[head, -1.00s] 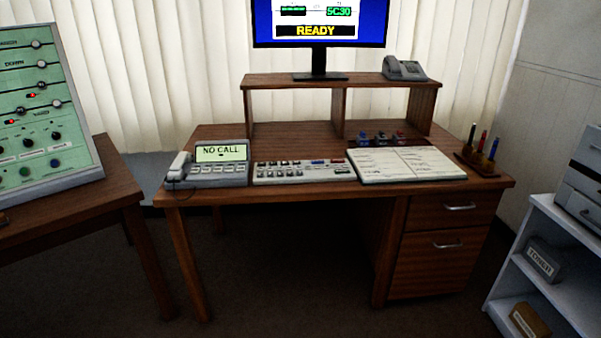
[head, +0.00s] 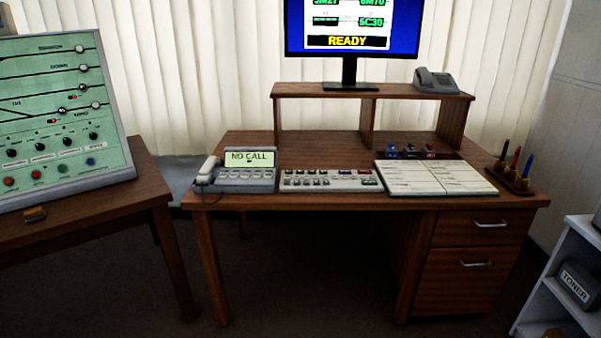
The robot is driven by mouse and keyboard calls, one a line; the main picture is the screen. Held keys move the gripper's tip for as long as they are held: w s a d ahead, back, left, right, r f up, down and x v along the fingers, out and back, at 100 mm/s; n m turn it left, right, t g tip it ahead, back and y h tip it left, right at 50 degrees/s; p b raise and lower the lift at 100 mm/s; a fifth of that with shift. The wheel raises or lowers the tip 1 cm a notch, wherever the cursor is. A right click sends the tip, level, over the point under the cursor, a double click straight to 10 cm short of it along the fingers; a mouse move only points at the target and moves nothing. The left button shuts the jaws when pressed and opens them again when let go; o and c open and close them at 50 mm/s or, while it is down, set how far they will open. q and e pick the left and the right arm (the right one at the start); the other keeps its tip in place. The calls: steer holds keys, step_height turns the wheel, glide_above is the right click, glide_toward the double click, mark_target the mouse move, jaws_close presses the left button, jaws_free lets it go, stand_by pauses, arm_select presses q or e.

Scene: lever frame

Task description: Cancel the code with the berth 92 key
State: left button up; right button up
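The keyboard panel (head: 331,181) lies on the front of the wooden desk (head: 335,140), with rows of small dark keys and a few coloured ones. Its key labels are too small to read. The monitor (head: 350,27) stands on the desk's raised shelf. It shows green codes in boxes, among them one reading like 5C30, and a yellow READY line; its top is cut off. Neither of my grippers is in view.
A phone unit (head: 238,171) reading NO CALL stands left of the panel. An open book (head: 434,177) lies right of it, with a pen stand (head: 513,172) beyond. A sloped green signal panel (head: 58,115) stands on the left table (head: 150,190). A grey shelf (head: 565,270) stands at right.

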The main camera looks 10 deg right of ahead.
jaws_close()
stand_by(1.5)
